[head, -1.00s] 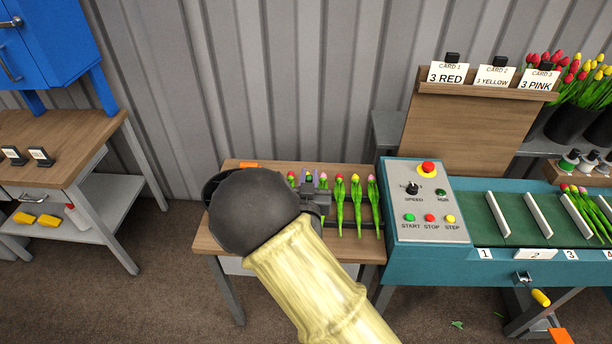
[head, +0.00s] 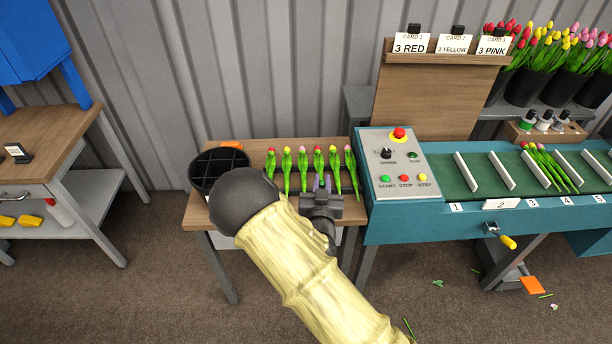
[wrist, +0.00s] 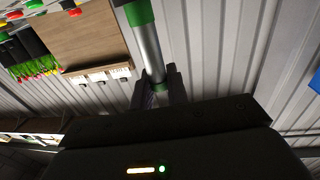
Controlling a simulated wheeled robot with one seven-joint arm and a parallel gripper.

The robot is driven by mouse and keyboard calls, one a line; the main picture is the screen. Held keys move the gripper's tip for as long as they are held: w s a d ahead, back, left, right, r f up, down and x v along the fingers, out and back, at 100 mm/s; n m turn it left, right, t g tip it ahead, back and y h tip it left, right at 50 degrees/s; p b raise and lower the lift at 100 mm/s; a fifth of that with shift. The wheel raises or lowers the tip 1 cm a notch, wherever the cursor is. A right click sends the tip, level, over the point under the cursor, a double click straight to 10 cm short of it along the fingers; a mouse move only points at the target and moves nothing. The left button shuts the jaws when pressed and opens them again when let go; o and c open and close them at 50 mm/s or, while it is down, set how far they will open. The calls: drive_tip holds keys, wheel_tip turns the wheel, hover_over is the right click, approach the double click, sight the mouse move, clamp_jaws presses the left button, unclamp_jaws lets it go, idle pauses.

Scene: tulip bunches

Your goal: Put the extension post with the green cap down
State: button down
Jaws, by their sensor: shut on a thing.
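The extension post (wrist: 150,50) is a grey metal tube with a green cap (wrist: 138,12) at its upper end in the wrist view. My gripper (wrist: 160,88) is shut on it low down, near a green band, and the tube stands out beyond the fingers. In the head view my gripper (head: 321,195) is over the front edge of the small wooden table (head: 200,212), just in front of the tulips. I cannot make out the post in the head view. The post's lower end is hidden by my gripper.
Several tulips (head: 302,170) lie in a row on the table. A black divided bin (head: 219,165) stands at its left, partly behind my arm. A teal conveyor (head: 420,222) with a control panel (head: 403,160) adjoins on the right. A wooden bench (head: 50,150) is at far left.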

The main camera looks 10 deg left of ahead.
drive_tip(key=s+d+f, duration=0.1)
drive_tip(key=d+f, duration=0.3)
drive_tip(key=d, duration=0.3)
drive_tip(key=s+d+f+m+h, duration=0.1)
drive_tip(key=d+f, duration=0.3)
drive_tip(key=d, duration=0.4)
drive_tip(key=s+d+f+h, duration=0.1)
drive_tip(key=d+f, duration=0.3)
drive_tip(key=d, duration=0.4)
drive_tip(key=shift+s+f, duration=0.15)
drive_tip(key=shift+s, duration=0.2)
drive_tip(key=shift+w, duration=0.1)
